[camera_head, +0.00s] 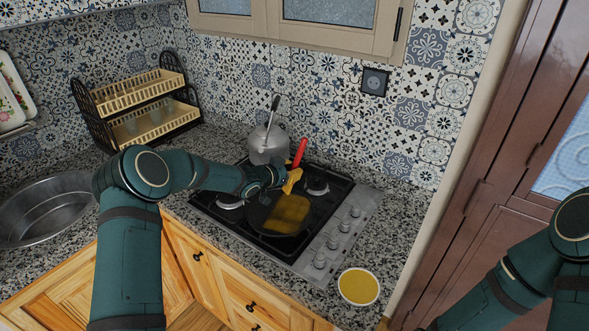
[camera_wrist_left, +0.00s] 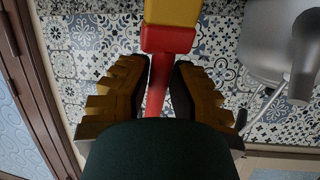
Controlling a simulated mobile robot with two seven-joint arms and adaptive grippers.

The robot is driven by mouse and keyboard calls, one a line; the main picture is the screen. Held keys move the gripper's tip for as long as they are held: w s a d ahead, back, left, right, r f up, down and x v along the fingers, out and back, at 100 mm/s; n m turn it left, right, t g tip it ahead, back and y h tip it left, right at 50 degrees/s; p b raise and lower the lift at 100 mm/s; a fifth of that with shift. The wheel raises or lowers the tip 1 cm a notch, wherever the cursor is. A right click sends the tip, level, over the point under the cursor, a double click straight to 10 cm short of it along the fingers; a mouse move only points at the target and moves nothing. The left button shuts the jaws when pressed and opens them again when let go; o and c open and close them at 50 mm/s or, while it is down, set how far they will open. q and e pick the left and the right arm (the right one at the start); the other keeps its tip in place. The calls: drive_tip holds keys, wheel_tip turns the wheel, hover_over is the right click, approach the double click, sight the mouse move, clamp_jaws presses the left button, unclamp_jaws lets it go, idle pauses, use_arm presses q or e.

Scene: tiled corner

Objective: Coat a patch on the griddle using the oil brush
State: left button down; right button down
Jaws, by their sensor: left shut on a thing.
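The oil brush's red handle (camera_head: 299,152) sticks up out of my left gripper (camera_head: 290,183), tilted, above the dark griddle (camera_head: 257,215) on the stove. The gold fingers are shut on the handle. In the left wrist view, the red handle (camera_wrist_left: 158,85) runs between the fingers to a red block and a yellow brush head (camera_wrist_left: 172,12). A golden-yellow patch (camera_head: 288,213) covers much of the griddle's surface. I cannot tell if the bristles touch it. A round white-rimmed dish of yellow oil (camera_head: 358,286) stands on the counter at the front right. My right gripper is out of view.
A grey kettle (camera_head: 268,145) stands on the stove behind my left gripper. The stove knobs (camera_head: 333,243) line its right side. A metal sink (camera_head: 45,208) and a dish rack (camera_head: 140,105) are at left. Granite counter right of the stove is mostly clear.

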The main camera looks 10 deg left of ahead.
use_arm(q)
drive_tip(key=shift+s+a+f+b, duration=0.15)
drive_tip(key=shift+s+b, duration=0.4)
drive_tip(key=shift+s, duration=0.45)
drive_tip(key=shift+s+a+r+b, duration=0.1)
drive_tip(key=shift+s+b, duration=0.4)
drive_tip(key=shift+s, duration=0.5)
drive_tip(key=shift+s+b, duration=0.4)
drive_tip(key=shift+s, duration=0.8)
drive_tip(key=shift+s+a+b, duration=0.2)
drive_tip(key=shift+s+b, duration=0.2)
drive_tip(key=shift+s, duration=0.4)
drive_tip(key=shift+s+a+b, duration=0.2)
drive_tip(key=shift+s+b, duration=0.45)
drive_tip(key=shift+s, duration=1.6)
drive_tip(key=shift+s+a+b, duration=0.2)
drive_tip(key=shift+s+b, duration=0.15)
drive_tip(key=shift+s, duration=1.7)
drive_tip(key=shift+w+a+p, duration=0.1)
drive_tip(key=shift+a+p, duration=0.55)
drive_tip(key=shift+a, duration=0.1)
drive_tip(key=shift+w+d, duration=0.2)
drive_tip(key=shift+w, duration=1.5)
drive_tip(key=shift+w+d+p, duration=0.2)
drive_tip(key=shift+w+p, duration=0.2)
drive_tip(key=shift+w, duration=1.4)
